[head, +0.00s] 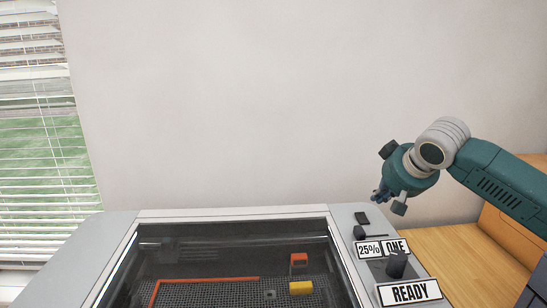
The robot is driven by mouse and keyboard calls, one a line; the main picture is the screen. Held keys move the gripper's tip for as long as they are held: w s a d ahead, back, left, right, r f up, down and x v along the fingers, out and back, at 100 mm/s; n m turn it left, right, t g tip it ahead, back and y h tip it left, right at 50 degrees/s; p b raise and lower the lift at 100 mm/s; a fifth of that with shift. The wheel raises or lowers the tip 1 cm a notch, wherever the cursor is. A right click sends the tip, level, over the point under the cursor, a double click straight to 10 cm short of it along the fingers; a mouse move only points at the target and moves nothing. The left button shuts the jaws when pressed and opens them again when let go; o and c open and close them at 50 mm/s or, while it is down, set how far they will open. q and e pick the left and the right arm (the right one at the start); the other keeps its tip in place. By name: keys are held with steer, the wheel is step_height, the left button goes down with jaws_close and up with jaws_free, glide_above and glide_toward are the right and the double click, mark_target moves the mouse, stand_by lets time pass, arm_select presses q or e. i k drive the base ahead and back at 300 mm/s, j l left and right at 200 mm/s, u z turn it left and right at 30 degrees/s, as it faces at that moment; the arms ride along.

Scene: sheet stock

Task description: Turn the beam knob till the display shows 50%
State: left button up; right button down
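The display (369,249) on the machine's right-hand panel reads 25%. A small dark knob (360,232) sits just behind it. A larger dark knob (396,264) stands in front of a label reading ONE (395,247). No lettering shows which of the two is the beam knob. My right gripper (388,200) is in the air over the back right of the panel, apart from both knobs. Its fingers point down and away and look empty, but their opening is hard to judge. My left gripper is out of view.
A machine with a dark glass lid (200,238) fills the front; orange and yellow pieces lie inside. A READY sign (410,292) is at the panel's front, a black square button (362,217) at its back. A wooden surface (450,248) lies right. Above the lid is free space.

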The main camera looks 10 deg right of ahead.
mark_target(398, 261)
steer(key=k+j, duration=0.1)
steer(key=k, duration=1.4)
